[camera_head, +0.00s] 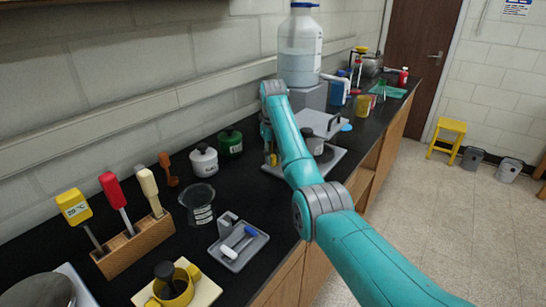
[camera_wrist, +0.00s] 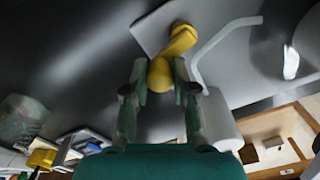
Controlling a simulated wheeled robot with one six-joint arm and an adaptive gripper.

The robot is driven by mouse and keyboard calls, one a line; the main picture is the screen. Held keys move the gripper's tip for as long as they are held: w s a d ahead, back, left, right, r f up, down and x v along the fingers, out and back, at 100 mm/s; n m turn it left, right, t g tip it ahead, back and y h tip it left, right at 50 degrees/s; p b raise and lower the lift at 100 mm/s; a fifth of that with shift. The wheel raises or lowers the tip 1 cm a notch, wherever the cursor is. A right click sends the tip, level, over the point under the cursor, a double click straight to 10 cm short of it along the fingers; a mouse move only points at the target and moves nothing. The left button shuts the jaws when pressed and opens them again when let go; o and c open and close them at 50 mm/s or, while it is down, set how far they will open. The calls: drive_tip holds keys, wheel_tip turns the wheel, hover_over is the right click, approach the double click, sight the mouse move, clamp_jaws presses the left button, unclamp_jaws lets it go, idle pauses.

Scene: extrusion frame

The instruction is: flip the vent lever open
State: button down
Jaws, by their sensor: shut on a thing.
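The vent lever appears in the wrist view as a yellow piece (camera_wrist: 181,41) with a rounded yellow end. My gripper (camera_wrist: 160,72) is shut on that rounded end, with a green finger on each side. My arm hides part of the plate, and the lever's pivot is hard to make out.
A large clear jug (camera_head: 300,55) stands on a grey block behind my gripper. A white jar (camera_head: 204,163) and a green jar (camera_head: 230,143) stand to the left. A grey tray (camera_head: 238,247) lies nearer on the bench.

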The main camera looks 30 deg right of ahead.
drive_tip(key=c, duration=0.9)
unclamp_jaws()
drive_tip(key=shift+c, duration=0.2)
drive_tip(key=shift+d+n, duration=0.1)
drive_tip(key=shift+n, duration=0.2)
